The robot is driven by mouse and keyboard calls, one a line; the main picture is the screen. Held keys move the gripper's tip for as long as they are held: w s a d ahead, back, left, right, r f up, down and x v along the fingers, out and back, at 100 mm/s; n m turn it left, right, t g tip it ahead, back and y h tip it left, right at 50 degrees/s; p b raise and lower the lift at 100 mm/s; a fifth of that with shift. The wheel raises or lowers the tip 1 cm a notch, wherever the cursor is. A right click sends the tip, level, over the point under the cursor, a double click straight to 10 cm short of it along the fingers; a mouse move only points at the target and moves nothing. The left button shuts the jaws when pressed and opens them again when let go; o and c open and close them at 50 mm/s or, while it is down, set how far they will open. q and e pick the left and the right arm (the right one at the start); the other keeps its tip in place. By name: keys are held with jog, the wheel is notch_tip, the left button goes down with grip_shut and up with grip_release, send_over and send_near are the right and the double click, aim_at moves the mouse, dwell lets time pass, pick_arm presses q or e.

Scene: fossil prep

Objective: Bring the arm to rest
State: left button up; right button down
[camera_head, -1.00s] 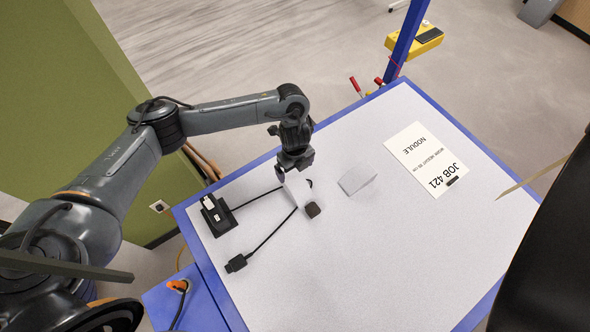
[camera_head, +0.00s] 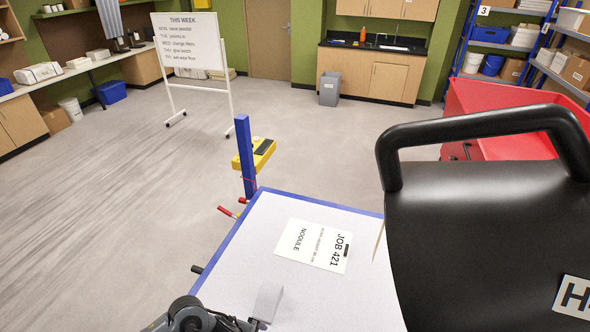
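Part of my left arm (camera_head: 190,316) shows at the bottom edge of the head view, as dark grey joints with a cable beside them. A pale grey block (camera_head: 268,300) stands on the worktable (camera_head: 235,268), just right of and beyond the visible arm part. The white sheet reading JOB 421 NODULE (camera_head: 314,246) lies flat on the table. My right gripper is not in view.
A large black body with a handle (camera_head: 480,230) blocks the right side of the view. A blue post (camera_head: 245,155) with a yellow box (camera_head: 255,155) rises at the table's far left corner. Open floor lies beyond, with a whiteboard (camera_head: 188,42) and red bin (camera_head: 510,120).

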pick_arm(q)
jog(key=s+d+r+n+t+h, duration=0.1)
jog(key=s+d+r+n+t, duration=0.15)
jog(key=d, duration=0.25)
jog(key=s+d+r+n+t+h, duration=0.1)
jog(key=s+d+r+n, duration=0.15)
jog(key=d, duration=0.25)
jog(key=s+a+r+n+g+y, duration=0.1)
jog(key=s+a+n+y, duration=0.1)
jog(key=s+a+n, duration=0.5)
jog(key=s+a+r+n+g+y, duration=0.1)
jog(key=s+a+n+y, duration=0.1)
jog(key=s+a+n, duration=0.5)
jog(key=a, duration=0.5)
jog(key=shift+a+n+y, duration=0.3)
jog(key=shift+a, duration=0.05)
